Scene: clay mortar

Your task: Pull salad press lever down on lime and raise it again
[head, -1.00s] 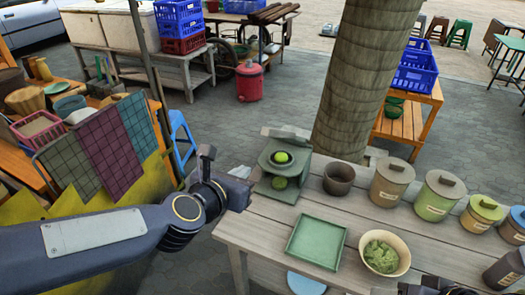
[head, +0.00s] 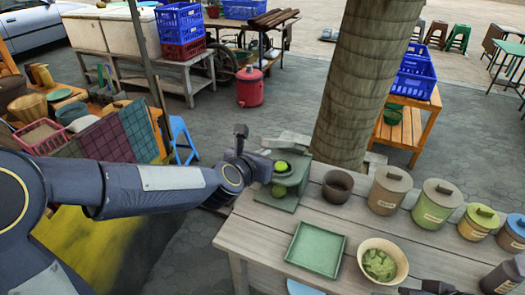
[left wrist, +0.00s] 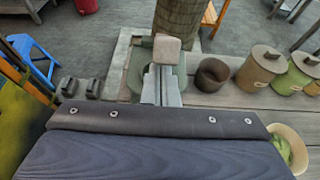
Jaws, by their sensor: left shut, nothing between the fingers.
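The grey-green press (head: 291,190) stands at the table's left back corner, with a flat plate-like piece (head: 288,141) on top, apparently raised. In the left wrist view the shut fingers (left wrist: 161,88) point at the press (left wrist: 139,68), with a pale block (left wrist: 168,45) just beyond. My right gripper (head: 430,287) is partly cut off at the bottom.
A dark cup (head: 338,185) stands right of the press, then several lidded canisters (head: 387,189). A green square tray (head: 316,250) and a bowl of green pieces (head: 382,262) are in front. Bare table lies between press and tray.

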